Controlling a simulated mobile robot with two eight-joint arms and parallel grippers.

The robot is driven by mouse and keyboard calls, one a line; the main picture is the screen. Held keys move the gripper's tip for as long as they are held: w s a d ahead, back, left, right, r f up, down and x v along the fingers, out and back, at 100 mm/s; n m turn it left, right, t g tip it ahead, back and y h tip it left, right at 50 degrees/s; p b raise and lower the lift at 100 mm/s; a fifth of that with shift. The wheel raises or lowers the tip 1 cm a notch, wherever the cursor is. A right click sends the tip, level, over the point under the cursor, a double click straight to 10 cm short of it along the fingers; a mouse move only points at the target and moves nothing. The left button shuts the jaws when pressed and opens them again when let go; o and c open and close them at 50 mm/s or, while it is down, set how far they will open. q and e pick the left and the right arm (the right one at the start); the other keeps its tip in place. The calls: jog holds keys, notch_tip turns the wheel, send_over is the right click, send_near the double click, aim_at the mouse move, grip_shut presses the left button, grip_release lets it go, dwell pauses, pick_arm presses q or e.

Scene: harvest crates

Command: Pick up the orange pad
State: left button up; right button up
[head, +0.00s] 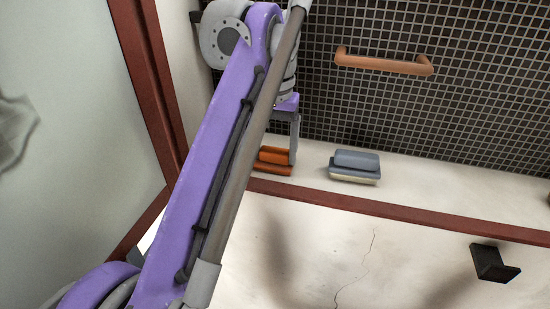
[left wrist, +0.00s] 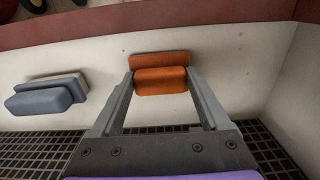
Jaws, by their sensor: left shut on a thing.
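The orange pad (left wrist: 160,80) lies between the two fingers of my left gripper (left wrist: 160,88) in the left wrist view. The fingers press on its two ends, so the gripper is shut on it. In the head view the orange pad (head: 273,157) is partly hidden by my purple left arm, and the left gripper (head: 291,148) is beside it. The pad is at the pale ledge; I cannot tell whether it touches the surface. My right gripper is not in view.
A grey-blue pad with a cream base (head: 355,165) stands on the pale ledge to the right. A red-brown edge (head: 400,210) runs along the ledge's front. An orange-brown handle bar (head: 383,63) is on the dark tiled wall. A black bracket (head: 492,265) sits lower right.

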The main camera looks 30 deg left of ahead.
aim_at(274, 153)
pick_arm(q)
jog(key=shift+s+r, duration=0.15)
jog(key=shift+r, duration=0.25)
notch_tip(274, 153, up, 6)
jog(key=p, duration=0.2)
jog(key=shift+r+p, duration=0.2)
jog(key=shift+p, duration=0.2)
jog(key=s+b, duration=0.1)
jog(key=s, duration=0.2)
jog(key=s+d, duration=0.1)
jog(key=s, duration=0.2)
jog(key=shift+d+f+b, duration=0.2)
jog(key=shift+b, duration=0.15)
jog(key=s+d+b, duration=0.1)
jog(key=s+d, duration=0.2)
jog(key=s, duration=1)
jog(key=shift+d+r, duration=0.1)
jog(key=o, duration=0.6)
jog(key=c, duration=0.4)
